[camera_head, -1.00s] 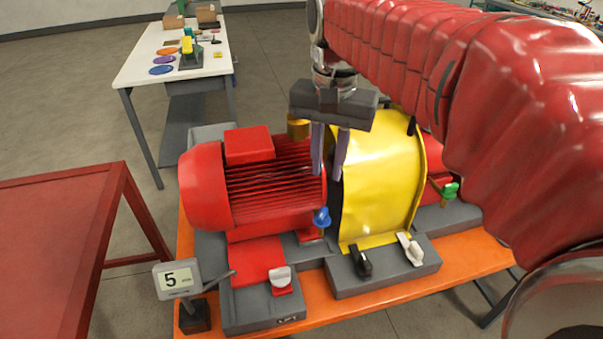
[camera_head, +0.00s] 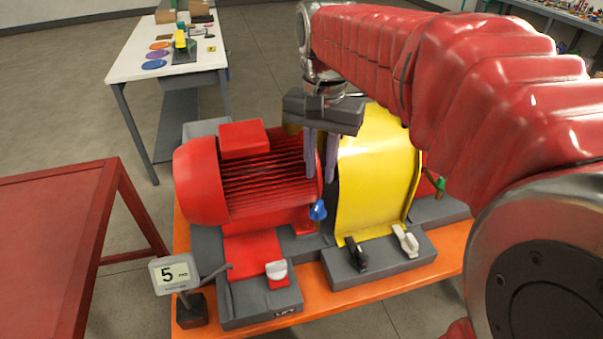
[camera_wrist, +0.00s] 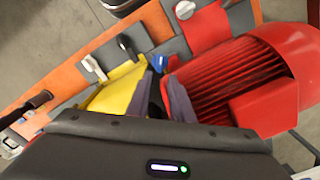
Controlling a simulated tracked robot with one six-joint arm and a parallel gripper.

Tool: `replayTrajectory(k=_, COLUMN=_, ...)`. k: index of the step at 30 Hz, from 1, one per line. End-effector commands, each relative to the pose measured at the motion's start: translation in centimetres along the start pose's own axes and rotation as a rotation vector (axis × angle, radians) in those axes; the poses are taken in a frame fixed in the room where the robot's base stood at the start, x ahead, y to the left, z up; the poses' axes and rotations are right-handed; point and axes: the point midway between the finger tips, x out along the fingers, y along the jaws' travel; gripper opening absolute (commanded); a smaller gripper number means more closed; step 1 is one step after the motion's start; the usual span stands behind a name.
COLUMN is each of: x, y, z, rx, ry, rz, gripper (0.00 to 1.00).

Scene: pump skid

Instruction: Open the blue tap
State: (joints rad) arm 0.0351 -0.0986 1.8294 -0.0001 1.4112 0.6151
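The blue tap (camera_head: 318,210) stands low between the red motor (camera_head: 250,180) and the yellow guard (camera_head: 377,170). It also shows in the wrist view (camera_wrist: 159,63), beyond the fingertips and roughly between them. My gripper (camera_head: 320,180) points down just above the tap, between motor and guard. Its two grey fingers are apart with a gap between them, and nothing is held. In the wrist view the fingers (camera_wrist: 165,88) lie either side of the line to the tap. I cannot tell whether they touch the motor or guard.
A black lever (camera_head: 356,252) and a white lever (camera_head: 406,240) sit on a grey block in front. A white knob (camera_head: 276,271) and a gauge reading 5 (camera_head: 175,273) are at the front left. A green tap (camera_head: 439,185) is right. A red table (camera_head: 60,235) stands left.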

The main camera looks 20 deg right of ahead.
Motion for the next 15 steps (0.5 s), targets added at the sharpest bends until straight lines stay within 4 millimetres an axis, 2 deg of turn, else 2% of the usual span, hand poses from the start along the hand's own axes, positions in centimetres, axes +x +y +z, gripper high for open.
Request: replayTrajectory(k=15, x=8.0, y=0.0, z=0.1, rx=-0.001, ry=-0.002, rz=0.001, gripper=0.20)
